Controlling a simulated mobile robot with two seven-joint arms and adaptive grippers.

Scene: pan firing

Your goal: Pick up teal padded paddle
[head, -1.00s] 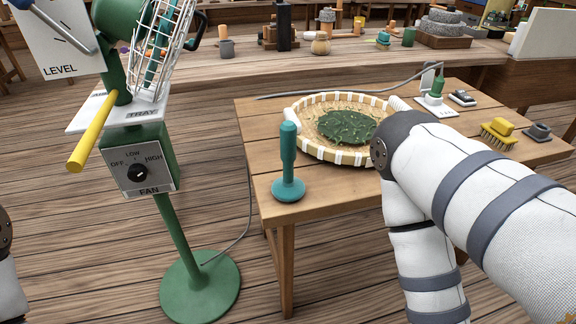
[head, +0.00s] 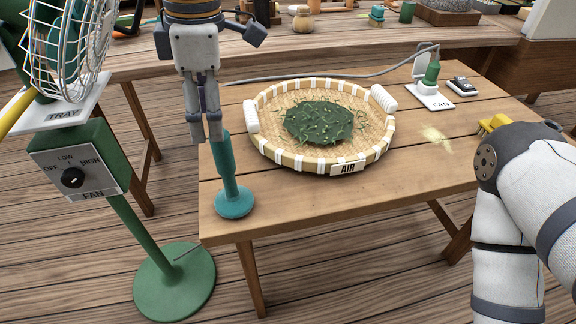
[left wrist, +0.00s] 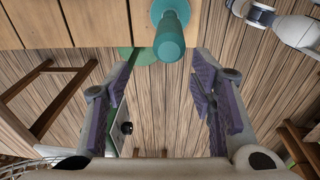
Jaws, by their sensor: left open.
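The teal padded paddle (head: 229,180) stands upright at the table's front left corner, its round pad down on the wood and its handle up.
A woven tray (head: 347,169) of green leaves sits right of the paddle. A green fan stand (head: 125,210) with a wire cage (head: 70,60) stands left of the table.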

